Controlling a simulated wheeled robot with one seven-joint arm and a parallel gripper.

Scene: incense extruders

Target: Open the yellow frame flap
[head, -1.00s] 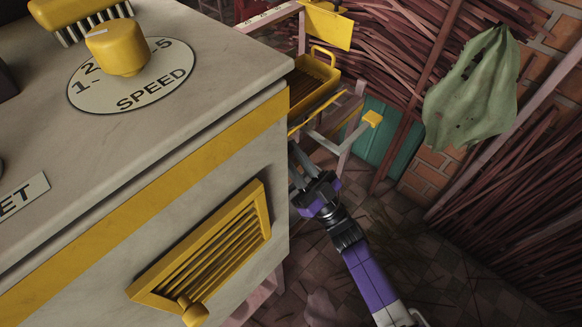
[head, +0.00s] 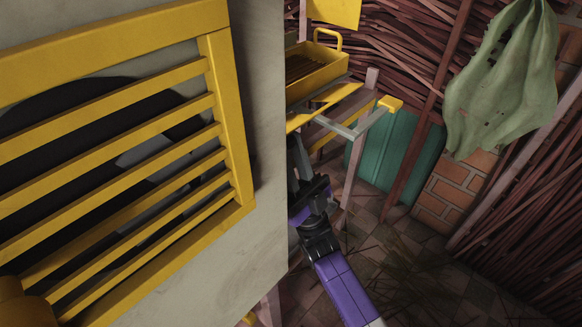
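The yellow frame flap (head: 243,125) with slanted slats fills the left of the view on the side of the grey machine. A dark round opening (head: 60,110) shows behind its slats. The flap's yellow knob (head: 20,305) is cut off at the bottom left corner. I cannot tell whether the flap stands off the panel. My gripper (head: 298,162) is beyond the machine's right edge, apart from the flap, on a purple and black arm. The machine's edge partly hides the fingers, so their opening is unclear.
The grey machine panel (head: 262,225) ends in a vertical edge left of my gripper. Behind stands a frame with a yellow tray (head: 325,68) and a yellow-tipped bar (head: 390,103). A teal box (head: 400,150) and green cloth (head: 505,85) are right. Tiled floor is below.

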